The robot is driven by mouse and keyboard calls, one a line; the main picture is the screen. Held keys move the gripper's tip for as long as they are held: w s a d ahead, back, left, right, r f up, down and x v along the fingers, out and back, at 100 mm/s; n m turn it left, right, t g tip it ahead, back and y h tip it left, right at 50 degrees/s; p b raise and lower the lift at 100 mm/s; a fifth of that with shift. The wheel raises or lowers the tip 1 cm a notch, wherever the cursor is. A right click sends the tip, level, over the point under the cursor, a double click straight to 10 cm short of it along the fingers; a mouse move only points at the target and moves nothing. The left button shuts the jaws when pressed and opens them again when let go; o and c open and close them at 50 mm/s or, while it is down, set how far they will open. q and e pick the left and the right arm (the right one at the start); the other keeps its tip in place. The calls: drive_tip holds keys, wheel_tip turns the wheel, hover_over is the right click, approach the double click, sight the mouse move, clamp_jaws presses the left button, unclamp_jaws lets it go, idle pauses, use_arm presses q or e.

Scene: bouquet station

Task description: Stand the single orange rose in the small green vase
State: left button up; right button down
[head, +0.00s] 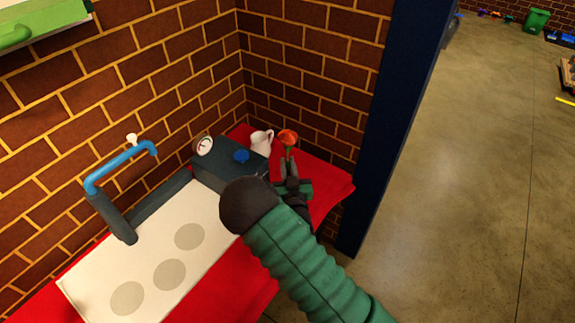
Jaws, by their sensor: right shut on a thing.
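The orange rose (288,137) is upright, with its bloom just above the fingertips of my right gripper (288,163). My right gripper is shut on the rose's stem, near the back right of the red table. The lower stem is hidden by the gripper and arm. I cannot clearly make out the small green vase. A green patch shows beside the gripper, but I cannot tell whether it is the vase or part of my arm. My left gripper is out of view.
A white pitcher (261,143) stands left of the rose. A dark box with a gauge (204,146) and blue knob is farther left. A dark blue post (395,120) stands right of the red table (325,182).

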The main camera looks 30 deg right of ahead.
drive_tip(key=shift+f, duration=0.2)
drive_tip(key=c, duration=1.3)
unclamp_jaws()
